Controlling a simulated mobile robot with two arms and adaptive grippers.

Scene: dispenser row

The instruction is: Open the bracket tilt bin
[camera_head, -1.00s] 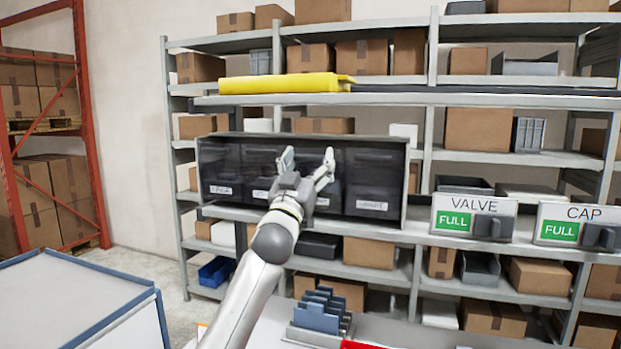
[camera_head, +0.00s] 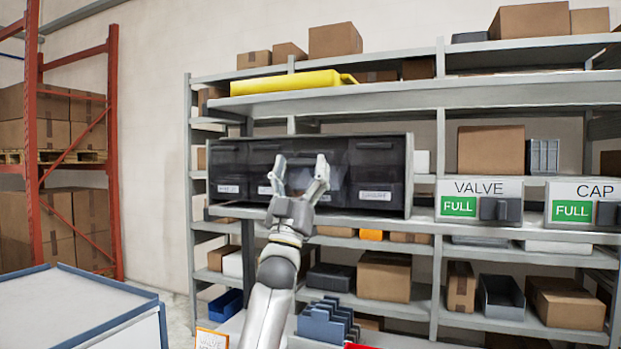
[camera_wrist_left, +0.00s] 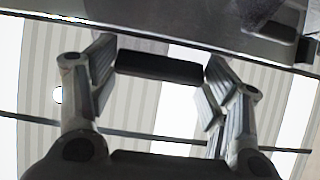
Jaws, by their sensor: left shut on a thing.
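A row of dark translucent tilt bins (camera_head: 228,168) with white labels sits in a grey housing on the shelf in the head view. The labels are too small to read surely, so I cannot tell which bin is the bracket one. My left gripper (camera_head: 302,170) is in front of the middle of the row, at the third bin (camera_head: 334,188), which it partly covers. In the left wrist view my left gripper (camera_wrist_left: 160,80) has its fingers at the two ends of a dark bar (camera_wrist_left: 160,67), apparently the bin's handle, and is shut on it. I cannot tell how far the bin is tilted. My right gripper is out of view.
VALVE (camera_head: 481,200) and CAP (camera_head: 590,204) dispensers marked FULL stand right of the bins. A yellow object (camera_head: 290,82) lies on the shelf above. Blue-grey upright dividers (camera_head: 325,322) stand below, and a blue-edged table (camera_head: 75,310) is at the lower left.

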